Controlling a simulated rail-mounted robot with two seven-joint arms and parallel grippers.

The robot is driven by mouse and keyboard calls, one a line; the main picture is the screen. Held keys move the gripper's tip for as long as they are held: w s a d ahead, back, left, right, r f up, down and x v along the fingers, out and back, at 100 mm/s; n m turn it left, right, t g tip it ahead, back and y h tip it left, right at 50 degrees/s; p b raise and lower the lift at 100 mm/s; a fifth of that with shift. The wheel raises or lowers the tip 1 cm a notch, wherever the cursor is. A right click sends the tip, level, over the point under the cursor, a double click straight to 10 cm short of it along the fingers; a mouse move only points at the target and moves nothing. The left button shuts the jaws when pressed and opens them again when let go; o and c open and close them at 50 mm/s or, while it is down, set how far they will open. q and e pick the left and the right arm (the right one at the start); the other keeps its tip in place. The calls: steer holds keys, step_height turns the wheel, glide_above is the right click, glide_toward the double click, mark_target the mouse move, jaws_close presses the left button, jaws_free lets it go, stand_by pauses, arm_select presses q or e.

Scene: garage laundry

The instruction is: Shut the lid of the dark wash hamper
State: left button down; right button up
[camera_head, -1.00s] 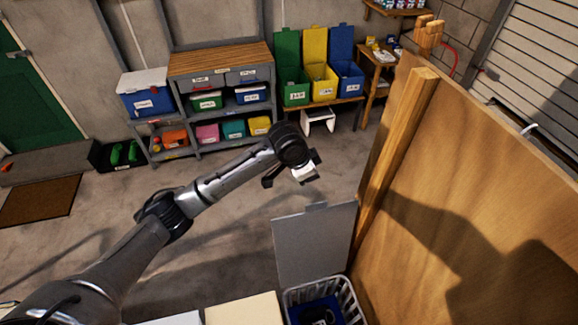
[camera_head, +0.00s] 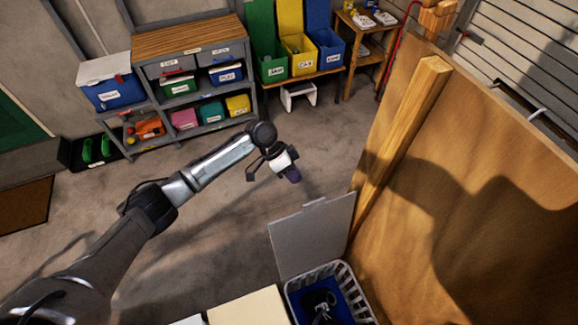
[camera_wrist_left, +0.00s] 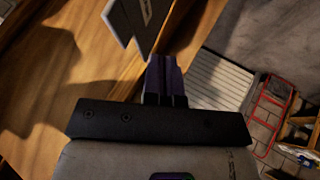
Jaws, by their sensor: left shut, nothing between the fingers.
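The hamper is a white lattice basket (camera_head: 359,300) at the bottom of the head view, with blue inside and a dark shape I cannot make out. Its grey lid (camera_head: 310,238) stands open, tilted up at the basket's far side. My left gripper (camera_head: 294,176) is shut and empty, in the air beyond the lid's upper edge and apart from it in the head view. The shut purple fingers also show in the left wrist view (camera_wrist_left: 165,78). A grey panel edge (camera_wrist_left: 133,20) lies above them there, perhaps the lid.
A tall wooden panel (camera_head: 460,190) with an upright post stands close right of the lid. Pale surfaces (camera_head: 250,308) lie left of the basket. A shelf unit (camera_head: 188,42) and green, yellow and blue bins (camera_head: 300,61) stand at the back. The middle floor is clear.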

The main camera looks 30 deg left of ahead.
mark_target(318, 208)
arm_select(q)
steer(key=shift+s+d+f+p, duration=0.4)
steer(key=shift+d+f+p, duration=0.1)
steer(key=shift+d, duration=0.5)
steer(key=shift+s+d+f+p, duration=0.4)
steer(key=shift+d+f+p, duration=0.05)
steer(key=shift+d, duration=0.5)
steer(key=shift+s+d+f+p, duration=0.4)
steer(key=shift+d+f+p, duration=0.1)
steer(key=shift+d, duration=0.5)
